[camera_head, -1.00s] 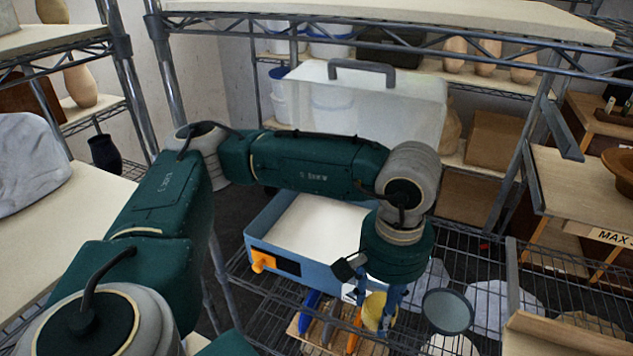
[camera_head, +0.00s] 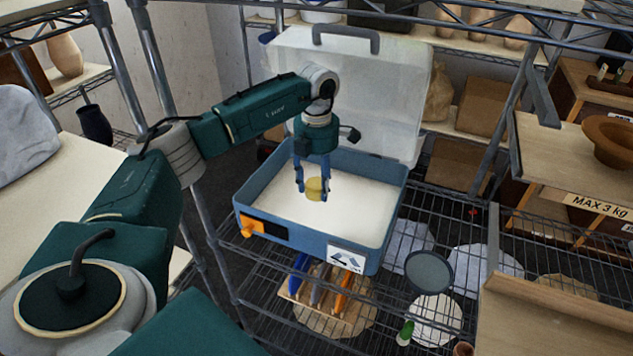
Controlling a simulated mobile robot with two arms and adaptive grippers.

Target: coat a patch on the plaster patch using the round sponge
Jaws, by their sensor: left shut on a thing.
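The round sponge (camera_head: 318,189) is yellow and held between the blue fingertips of my left gripper (camera_head: 312,190). The gripper points down and is shut on it. The sponge is over the white surface inside the open blue box (camera_head: 306,244); I cannot tell whether it touches that surface. Pale, irregular flat pieces (camera_head: 484,262) lie on the wire shelf right of the box. I cannot tell which surface is the plaster patch. My right gripper is not in view.
The box's clear lid (camera_head: 385,95) stands open behind the arm. Metal shelf posts (camera_head: 152,65) stand close to the arm.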

